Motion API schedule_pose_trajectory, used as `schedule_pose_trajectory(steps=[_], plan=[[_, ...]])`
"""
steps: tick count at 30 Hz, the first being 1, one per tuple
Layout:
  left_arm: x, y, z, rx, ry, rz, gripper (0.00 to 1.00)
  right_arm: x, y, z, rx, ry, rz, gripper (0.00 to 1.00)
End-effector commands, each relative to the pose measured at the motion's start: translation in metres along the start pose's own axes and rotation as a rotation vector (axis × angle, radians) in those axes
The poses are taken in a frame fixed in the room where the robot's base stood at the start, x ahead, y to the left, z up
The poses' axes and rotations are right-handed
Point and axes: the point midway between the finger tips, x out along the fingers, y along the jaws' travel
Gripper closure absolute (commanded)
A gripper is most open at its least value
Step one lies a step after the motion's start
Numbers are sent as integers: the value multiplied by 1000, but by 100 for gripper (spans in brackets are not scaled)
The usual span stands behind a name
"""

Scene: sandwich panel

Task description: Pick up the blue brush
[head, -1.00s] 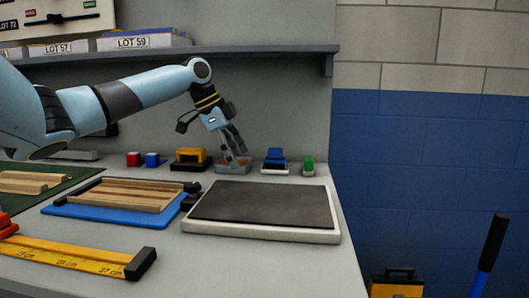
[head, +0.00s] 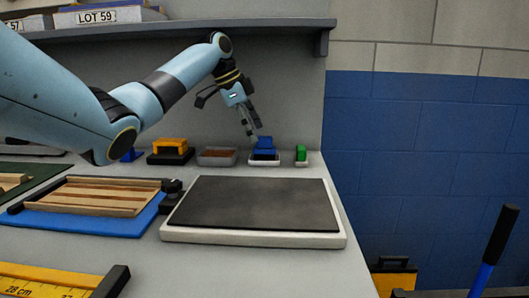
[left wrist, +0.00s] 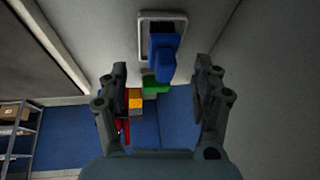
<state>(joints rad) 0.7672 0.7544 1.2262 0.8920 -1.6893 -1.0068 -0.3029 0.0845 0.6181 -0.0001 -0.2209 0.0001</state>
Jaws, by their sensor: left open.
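The blue brush (head: 264,143) sits on a small white-rimmed tray (head: 264,162) at the back of the bench, in the head view. In the left wrist view the blue brush (left wrist: 163,55) lies ahead of the fingers, a little above the gap between them, with its tray (left wrist: 176,18) around its far end. My left gripper (head: 253,134) is just above and beside the brush in the head view. Its fingers (left wrist: 160,85) are spread and empty in the wrist view. I cannot tell whether a fingertip touches the brush. My right gripper does not show.
A green object (head: 301,153) stands close to the right of the brush. A grey tray with brown contents (head: 217,156) and a yellow-and-black block (head: 170,147) stand to the left. A large dark-topped plate (head: 255,238) lies in front. A shelf (head: 280,29) overhangs the back.

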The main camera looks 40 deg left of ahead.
Motion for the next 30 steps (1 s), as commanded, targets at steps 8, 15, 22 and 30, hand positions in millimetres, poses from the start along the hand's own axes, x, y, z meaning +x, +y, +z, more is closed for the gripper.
schedule_pose_trajectory(steps=[8,15,22,30], plan=[[12,-4,-14,0,-2,2,34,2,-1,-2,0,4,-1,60],[47,-4,-13,0,-2,3,34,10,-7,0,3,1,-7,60],[57,-4,-13,2,-2,0,34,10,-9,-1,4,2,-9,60],[56,-4,-13,1,-2,0,60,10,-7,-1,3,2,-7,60]])
